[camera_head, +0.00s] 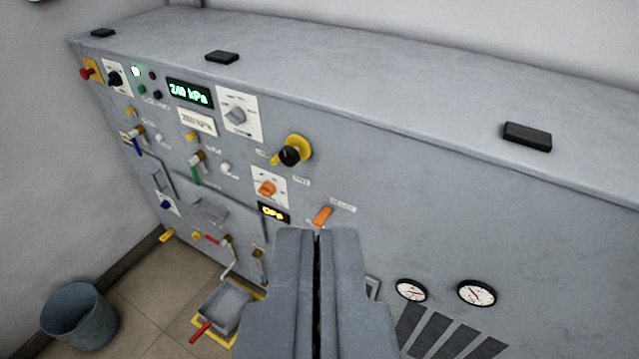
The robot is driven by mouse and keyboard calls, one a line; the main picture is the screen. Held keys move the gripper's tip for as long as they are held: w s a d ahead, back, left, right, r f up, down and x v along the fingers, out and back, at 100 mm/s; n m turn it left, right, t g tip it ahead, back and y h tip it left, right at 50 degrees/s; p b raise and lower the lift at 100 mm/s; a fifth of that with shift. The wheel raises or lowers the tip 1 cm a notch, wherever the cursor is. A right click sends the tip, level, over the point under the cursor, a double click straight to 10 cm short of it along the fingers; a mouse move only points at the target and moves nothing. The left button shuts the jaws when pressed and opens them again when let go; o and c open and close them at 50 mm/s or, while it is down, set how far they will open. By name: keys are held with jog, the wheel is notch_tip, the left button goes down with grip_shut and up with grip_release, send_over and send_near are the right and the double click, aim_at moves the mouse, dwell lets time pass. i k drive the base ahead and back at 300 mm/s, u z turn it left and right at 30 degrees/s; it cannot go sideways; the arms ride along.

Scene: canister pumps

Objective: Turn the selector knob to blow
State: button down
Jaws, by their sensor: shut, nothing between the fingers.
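The grey control panel (350,200) carries several knobs, and I cannot read which label says blow. A grey knob (236,116) sits on a white dial plate at the upper middle left. An orange knob (266,188) sits on a smaller white plate below it. An orange handle (322,215) is to its right, beside a small label. A black knob on a yellow disc (292,153) is above these. My gripper (317,236) is at the bottom centre, shut and empty, with its tips appearing just below the orange handle. I cannot tell whether they touch the panel.
A lit green display (190,92) and a small yellow display (272,212) are on the panel. Coloured valve levers and a grey tray (224,306) are lower left. Two round gauges (411,290) and dark slots are lower right. A bucket (78,318) stands on the floor.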

aim_at(237, 116)
jog(key=z, duration=2.2)
jog(key=k, duration=0.65)
jog(key=u, duration=1.85)
jog(key=i, duration=0.55)
jog(key=u, duration=0.05)
